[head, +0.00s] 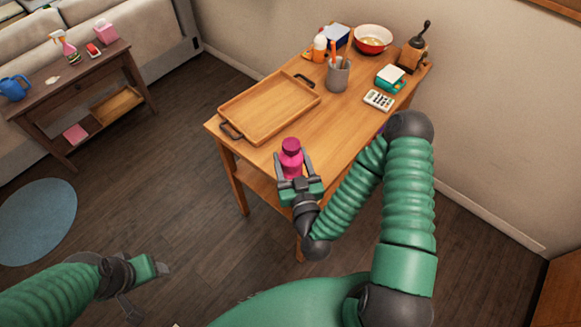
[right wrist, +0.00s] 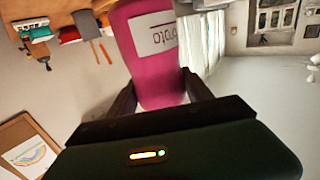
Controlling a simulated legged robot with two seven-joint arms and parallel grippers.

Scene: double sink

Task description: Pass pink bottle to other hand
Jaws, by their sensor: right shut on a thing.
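The pink bottle (head: 290,160) has a darker cap and stands roughly upright between the fingers of my right gripper (head: 293,168), in front of the near edge of the wooden table. In the right wrist view the pink bottle (right wrist: 150,75) shows a white label, and the dark fingers of my right gripper (right wrist: 160,98) close on both its sides. My left gripper (head: 145,287) is low at the bottom left of the head view, over the floor and away from the bottle. Its fingers are spread apart with nothing between them.
The wooden table (head: 335,125) bears a wooden tray (head: 265,108), a pen cup (head: 338,76), a red bowl (head: 373,40), a calculator (head: 379,100) and a coffee grinder (head: 413,50). A dark side table (head: 75,78) stands at the left. The floor between my grippers is clear.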

